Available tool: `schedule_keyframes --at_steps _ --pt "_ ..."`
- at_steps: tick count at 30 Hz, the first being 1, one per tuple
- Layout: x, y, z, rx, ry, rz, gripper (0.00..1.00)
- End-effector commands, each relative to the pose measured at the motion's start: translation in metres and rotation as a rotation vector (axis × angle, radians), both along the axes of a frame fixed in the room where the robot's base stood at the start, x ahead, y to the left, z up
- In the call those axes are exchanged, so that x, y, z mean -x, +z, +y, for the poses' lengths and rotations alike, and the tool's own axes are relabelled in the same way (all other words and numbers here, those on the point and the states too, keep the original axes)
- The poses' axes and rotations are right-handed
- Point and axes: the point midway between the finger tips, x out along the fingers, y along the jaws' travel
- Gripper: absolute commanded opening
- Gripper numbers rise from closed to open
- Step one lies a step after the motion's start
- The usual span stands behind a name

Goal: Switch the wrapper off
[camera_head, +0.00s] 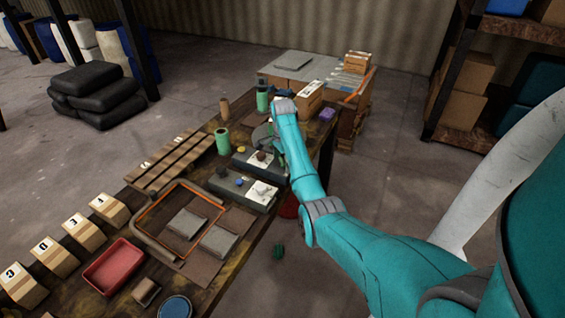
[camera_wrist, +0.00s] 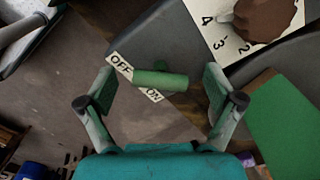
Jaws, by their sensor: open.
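A green lever (camera_wrist: 160,78) lies across a white label strip (camera_wrist: 121,64) in the wrist view. OFF is printed at the strip's upper left and ON at its lower right; I cannot tell which setting the lever is at. My gripper (camera_wrist: 158,74) is open, its two fingers left and right of the lever, with visible gaps in the picture. In the head view my gripper (camera_head: 264,135) is over the far dark control box (camera_head: 245,162), and it and the wrist hide the lever. No name shows on the machine.
A brown knob (camera_wrist: 266,18) on a numbered white dial is close to the lever. A green panel (camera_wrist: 290,125) is at the right. In the head view, a second control box (camera_head: 228,187), a green bottle (camera_head: 222,141) and an orange-edged frame (camera_head: 148,215) crowd the bench.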

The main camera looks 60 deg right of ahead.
Motion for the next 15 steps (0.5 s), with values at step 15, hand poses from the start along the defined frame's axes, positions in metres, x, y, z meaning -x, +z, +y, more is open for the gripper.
schedule_keyframes --at_steps 15 --pt "-0.001 0.062 0.000 0.001 0.000 -0.002 0.92"
